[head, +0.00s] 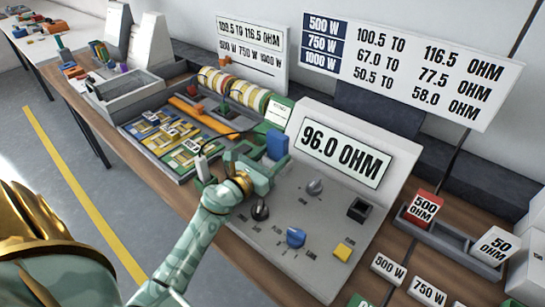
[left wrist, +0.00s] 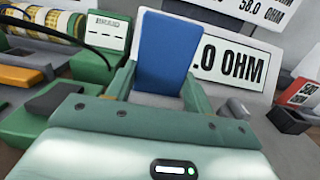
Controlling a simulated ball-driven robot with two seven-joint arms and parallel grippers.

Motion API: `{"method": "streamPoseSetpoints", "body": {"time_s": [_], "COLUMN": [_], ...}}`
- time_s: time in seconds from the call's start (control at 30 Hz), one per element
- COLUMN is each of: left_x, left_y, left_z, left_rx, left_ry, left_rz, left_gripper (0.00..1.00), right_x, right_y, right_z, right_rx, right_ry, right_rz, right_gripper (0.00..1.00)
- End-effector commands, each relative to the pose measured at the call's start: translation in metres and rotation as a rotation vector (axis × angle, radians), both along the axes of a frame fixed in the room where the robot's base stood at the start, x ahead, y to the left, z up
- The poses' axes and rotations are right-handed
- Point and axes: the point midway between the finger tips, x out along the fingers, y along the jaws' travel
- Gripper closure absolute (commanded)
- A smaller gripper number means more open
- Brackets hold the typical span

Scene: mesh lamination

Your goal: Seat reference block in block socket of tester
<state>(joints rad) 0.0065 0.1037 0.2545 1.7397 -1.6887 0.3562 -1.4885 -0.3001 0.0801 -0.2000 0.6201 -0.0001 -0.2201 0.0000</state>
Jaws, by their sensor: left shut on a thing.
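The grey tester (head: 290,205) shows 96.0 OHM on its upright panel (head: 343,155). A dark square block socket (head: 360,210) is on the right of its sloped face and looks empty. My left gripper (head: 270,158) is shut on a blue block (head: 278,145), held in front of the left edge of the panel, up and left of the socket. The blue block (left wrist: 164,50) stands upright between the fingers in the left wrist view; its lower end is partly hidden. A red 500 OHM block (head: 422,207) and a white 50 OHM block (head: 493,245) sit in a grey holder (head: 450,243).
Knobs (head: 295,238) and a yellow button (head: 342,252) stand up from the tester face. A parts tray (head: 150,165) and a striped coil (head: 235,90) lie left of the tester. White watt tags (head: 388,268) lie at the front right. A range sign (head: 410,65) stands behind.

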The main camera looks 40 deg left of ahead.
Motion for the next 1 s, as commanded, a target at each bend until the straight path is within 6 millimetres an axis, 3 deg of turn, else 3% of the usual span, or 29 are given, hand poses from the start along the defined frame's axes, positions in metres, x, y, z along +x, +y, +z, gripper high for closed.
{"method": "streamPoseSetpoints", "body": {"time_s": [0.13, 0.17, 0.23, 0.5, 0.63, 0.8, 1.0], "left_x": [-0.002, -0.002, -0.002, -0.003, -0.003, -0.005, -0.039], "left_y": [-0.002, -0.002, -0.002, -0.003, -0.003, -0.004, -0.025], "left_z": [-0.010, -0.010, -0.011, -0.012, -0.001, 0.042, 0.093], "left_rx": [-0.007, -0.007, -0.007, -0.008, -0.007, 0.000, -0.001], "left_ry": [0.018, 0.019, 0.020, 0.023, 0.019, 0.002, -0.002], "left_rz": [-0.001, -0.002, -0.002, -0.003, -0.003, -0.003, -0.002], "left_gripper": [0.81, 0.42, 0.23, 0.22, 0.22, 0.22, 0.22], "right_x": [0.000, 0.000, 0.000, 0.000, 0.002, 0.011, 0.022], "right_y": [0.000, 0.000, 0.000, 0.000, 0.000, 0.000, 0.000], "right_z": [-0.001, -0.001, -0.001, -0.001, 0.007, 0.037, 0.084], "right_rx": [0.000, 0.000, 0.000, 0.000, 0.001, 0.000, 0.000], "right_ry": [0.001, 0.001, 0.001, 0.001, -0.005, -0.025, -0.052], "right_rz": [0.000, 0.000, 0.000, 0.000, 0.000, 0.000, 0.000], "right_gripper": [0.64, 0.64, 0.64, 0.64, 0.64, 0.64, 0.64]}}
